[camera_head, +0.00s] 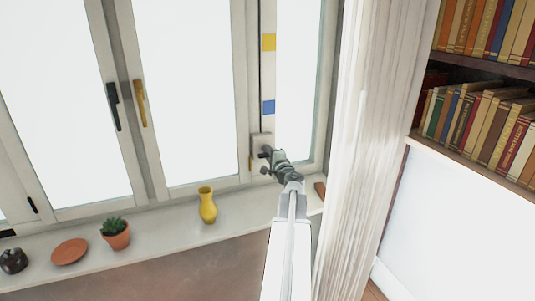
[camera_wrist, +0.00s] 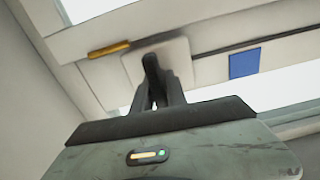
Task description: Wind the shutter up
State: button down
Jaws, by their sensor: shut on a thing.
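A pale winder box (camera_head: 257,140) is fixed to the window frame, below a narrow white strip (camera_head: 268,72) that carries a yellow mark (camera_head: 269,42) and a blue mark (camera_head: 268,106). In the wrist view the box's plate (camera_wrist: 181,56) bears a dark handle or knob (camera_wrist: 151,66), and the blue mark (camera_wrist: 244,62) is to its right. My gripper (camera_wrist: 157,92) is shut on this dark handle; it also shows in the head view (camera_head: 266,156). The jaws hide part of the handle. The window panes beside the strip are bright and uncovered.
A yellow vase (camera_head: 207,206), a potted plant (camera_head: 115,234), a terracotta saucer (camera_head: 70,251) and a dark pot (camera_head: 13,261) stand along the sill, left of my arm. A white curtain (camera_head: 355,150) hangs close on the right, with bookshelves (camera_head: 480,75) beyond.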

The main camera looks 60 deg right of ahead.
jog(key=m, duration=0.3)
jog(key=shift+m, duration=0.3)
jog(key=shift+f+m, duration=0.1)
jog(key=shift+m, duration=1.7)
jog(key=c, duration=1.3)
grip_release()
jog(key=shift+c, duration=0.2)
jog(key=v, duration=0.7)
jog(key=shift+s+a, duration=0.2)
jog(key=shift+a, duration=0.1)
